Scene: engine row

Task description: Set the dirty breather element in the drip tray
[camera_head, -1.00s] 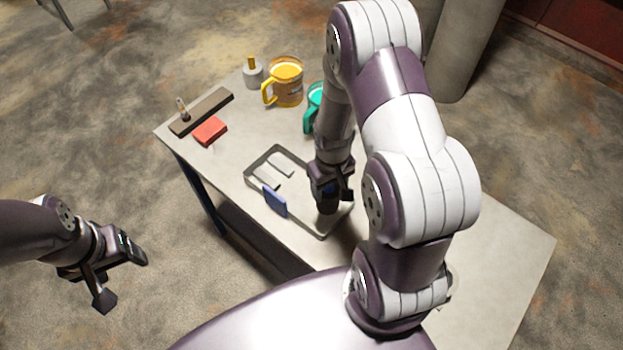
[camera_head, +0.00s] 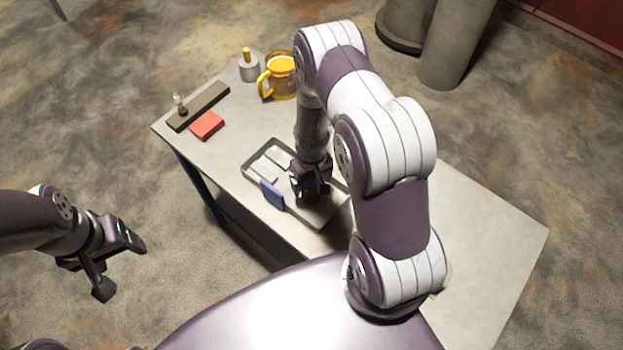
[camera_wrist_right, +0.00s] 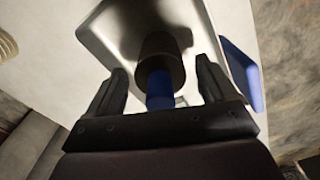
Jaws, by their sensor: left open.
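The breather element (camera_wrist_right: 160,62), a dark brown cylinder with a blue end, is inside the drip tray's outline in the right wrist view. Whether its far end touches the tray floor is hard to tell. My right gripper (camera_wrist_right: 158,80) is open, with its fingers on either side of the element and gaps visible. In the head view the right gripper (camera_head: 310,192) is low over the drip tray (camera_head: 322,222) and mostly hides the element. The grey, rimmed tray lies on the table. My left gripper (camera_head: 120,265) is open and empty, off the table to the left.
A red block (camera_head: 207,125), a dark bar (camera_head: 205,105) with a small upright piece, a grey pot with a yellow top (camera_head: 249,70) and a yellow mug (camera_head: 282,78) stand behind. The table's right part (camera_head: 490,240) is clear.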

